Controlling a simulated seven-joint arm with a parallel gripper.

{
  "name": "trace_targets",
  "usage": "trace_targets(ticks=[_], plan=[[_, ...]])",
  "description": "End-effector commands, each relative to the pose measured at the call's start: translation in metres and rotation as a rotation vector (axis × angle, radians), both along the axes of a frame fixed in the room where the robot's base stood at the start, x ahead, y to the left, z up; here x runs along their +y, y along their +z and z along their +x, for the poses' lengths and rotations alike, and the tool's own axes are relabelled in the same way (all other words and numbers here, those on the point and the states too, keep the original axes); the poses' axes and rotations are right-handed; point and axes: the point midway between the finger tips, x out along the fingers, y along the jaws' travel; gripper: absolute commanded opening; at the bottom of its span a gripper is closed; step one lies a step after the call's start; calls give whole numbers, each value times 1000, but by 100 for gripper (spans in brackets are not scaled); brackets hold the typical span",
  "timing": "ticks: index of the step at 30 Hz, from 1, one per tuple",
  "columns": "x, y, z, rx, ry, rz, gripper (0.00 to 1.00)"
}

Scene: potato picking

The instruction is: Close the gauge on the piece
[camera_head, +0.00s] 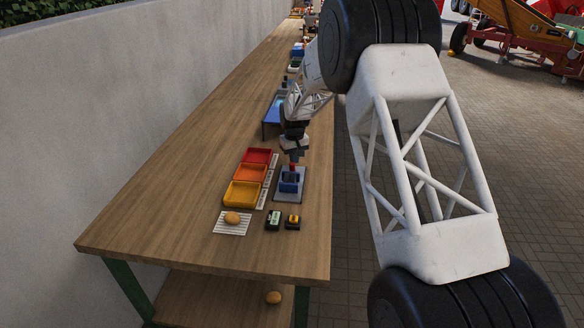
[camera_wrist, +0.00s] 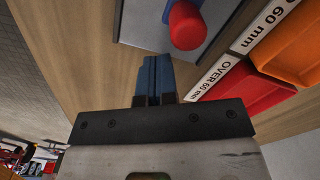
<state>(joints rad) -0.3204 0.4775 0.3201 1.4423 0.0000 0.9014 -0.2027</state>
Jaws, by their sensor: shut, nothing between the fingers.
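The gauge (camera_head: 289,185) is a blue block on a grey plate, with a red knob (camera_wrist: 187,25) that shows large at the top of the wrist view. My gripper (camera_head: 292,158) is over the far end of the gauge, close to the red knob. In the wrist view its blue fingers (camera_wrist: 154,68) are together and empty, beside the grey plate (camera_wrist: 150,25) and apart from the knob. I cannot tell whether a piece sits inside the gauge. A potato (camera_head: 232,218) lies on a striped white mat in front of the bins.
Yellow (camera_head: 242,194), orange (camera_head: 250,173) and red (camera_head: 257,156) bins stand left of the gauge, with size labels (camera_wrist: 214,81) along them. Two small dark devices (camera_head: 273,219) lie in front. A blue stand (camera_head: 272,112) is farther back. The table's left side is clear.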

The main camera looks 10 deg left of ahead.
Motion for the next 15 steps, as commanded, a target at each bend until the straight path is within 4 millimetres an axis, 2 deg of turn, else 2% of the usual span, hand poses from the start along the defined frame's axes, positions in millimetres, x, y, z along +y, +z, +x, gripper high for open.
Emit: trace_targets(ticks=[8,15], plan=[[0,1,0,0,0,0,0],[0,12,0,0,0,0,0]])
